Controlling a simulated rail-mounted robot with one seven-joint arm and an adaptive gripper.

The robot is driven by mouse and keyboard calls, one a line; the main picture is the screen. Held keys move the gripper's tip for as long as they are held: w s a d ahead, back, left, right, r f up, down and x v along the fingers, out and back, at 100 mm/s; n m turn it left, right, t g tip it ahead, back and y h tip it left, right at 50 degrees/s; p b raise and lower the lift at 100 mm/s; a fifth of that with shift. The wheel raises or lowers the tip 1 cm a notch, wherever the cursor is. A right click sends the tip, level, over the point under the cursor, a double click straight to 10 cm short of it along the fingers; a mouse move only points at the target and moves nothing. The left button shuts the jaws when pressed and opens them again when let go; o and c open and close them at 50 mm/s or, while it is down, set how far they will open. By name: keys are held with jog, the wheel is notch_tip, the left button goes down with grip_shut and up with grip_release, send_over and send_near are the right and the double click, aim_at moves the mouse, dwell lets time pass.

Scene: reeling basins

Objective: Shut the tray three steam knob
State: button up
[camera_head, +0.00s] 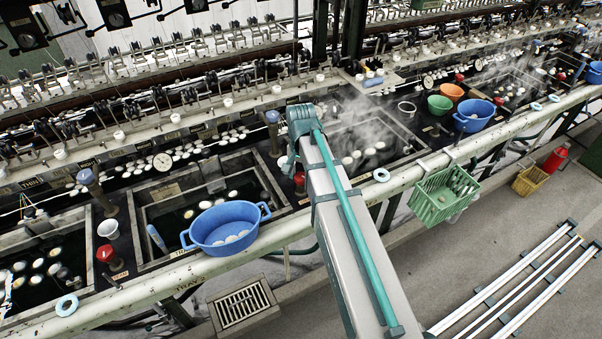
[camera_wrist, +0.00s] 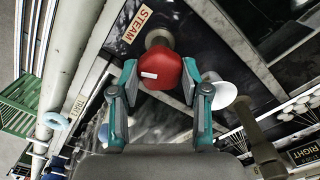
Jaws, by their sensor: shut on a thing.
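The red steam knob (camera_wrist: 161,68) stands between the two fingers of my gripper (camera_wrist: 160,80) in the wrist view, with a small white mark on its face. My gripper is shut on it. A label reading STEAM (camera_wrist: 137,25) lies beside the knob's post. In the head view the red knob (camera_head: 299,180) shows only partly, just left of my arm; my fingers are mostly hidden there by the arm. A tray label (camera_wrist: 78,104) is partly readable in the wrist view.
A white cup (camera_wrist: 222,94) stands close to the right finger. A blue basin (camera_head: 226,225) sits left of my arm on the basin edge. A green basket (camera_head: 443,194) hangs on the front rail at right. Steam rises over the basin (camera_head: 365,135) behind my arm.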

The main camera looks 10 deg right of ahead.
aim_at(301, 175)
jog(key=m, duration=0.5)
dwell(0.6)
jog(key=o, duration=1.1)
jog(key=shift+o, duration=0.2)
notch_tip(301, 175, up, 12)
